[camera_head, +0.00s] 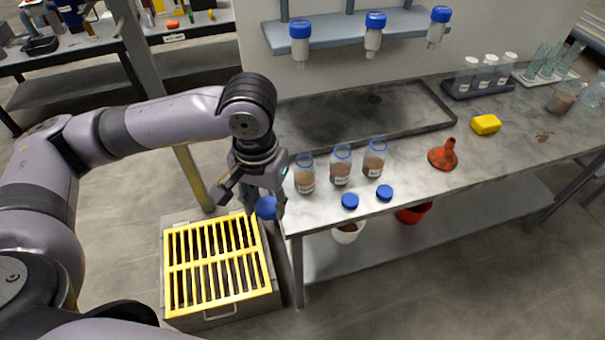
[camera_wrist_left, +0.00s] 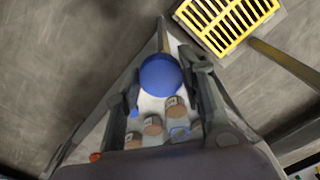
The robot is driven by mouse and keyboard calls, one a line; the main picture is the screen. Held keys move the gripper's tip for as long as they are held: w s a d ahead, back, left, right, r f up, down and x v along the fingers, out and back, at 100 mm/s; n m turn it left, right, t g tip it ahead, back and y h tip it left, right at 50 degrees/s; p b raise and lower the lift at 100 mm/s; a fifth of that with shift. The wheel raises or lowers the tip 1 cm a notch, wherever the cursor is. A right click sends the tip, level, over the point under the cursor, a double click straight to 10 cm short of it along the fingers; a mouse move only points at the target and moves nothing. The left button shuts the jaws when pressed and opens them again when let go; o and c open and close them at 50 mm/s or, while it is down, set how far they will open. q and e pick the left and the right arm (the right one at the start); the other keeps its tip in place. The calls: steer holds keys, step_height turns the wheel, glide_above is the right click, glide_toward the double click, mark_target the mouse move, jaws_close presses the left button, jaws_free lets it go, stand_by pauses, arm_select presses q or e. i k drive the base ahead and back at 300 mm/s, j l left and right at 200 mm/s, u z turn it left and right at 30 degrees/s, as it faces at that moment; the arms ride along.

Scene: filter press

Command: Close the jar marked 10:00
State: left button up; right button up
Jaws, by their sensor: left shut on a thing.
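My left gripper (camera_head: 262,198) is shut on a blue lid (camera_head: 266,208) and holds it off the left end of the bench, above the grated box. The lid also shows between the fingers in the left wrist view (camera_wrist_left: 160,75). Three open jars with brown contents stand upright in a row near the bench's left front: a left jar (camera_head: 305,178), a middle jar (camera_head: 341,167) and a right jar (camera_head: 374,160). Their labels are too small to read, so I cannot tell which is 10:00. The held lid is apart from the jars. My right gripper is not in view.
Two more blue lids (camera_head: 350,201) (camera_head: 385,192) lie in front of the jars. A dark shallow tray (camera_head: 425,125) lies behind them. An orange funnel (camera_head: 443,155) and a yellow block (camera_head: 486,124) are to the right. A yellow grate (camera_head: 190,285) is on the floor box.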

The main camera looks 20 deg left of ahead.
mark_target(304, 168)
steer(key=j+z, duration=0.15)
steer(key=j, duration=0.3)
steer(key=k+j+z, duration=0.15)
steer(key=j, duration=0.35)
steer(key=j+z, duration=0.15)
steer(key=j, duration=0.3)
steer(key=k+j+z, duration=0.15)
steer(key=j, duration=0.3)
steer(key=i, duration=0.05)
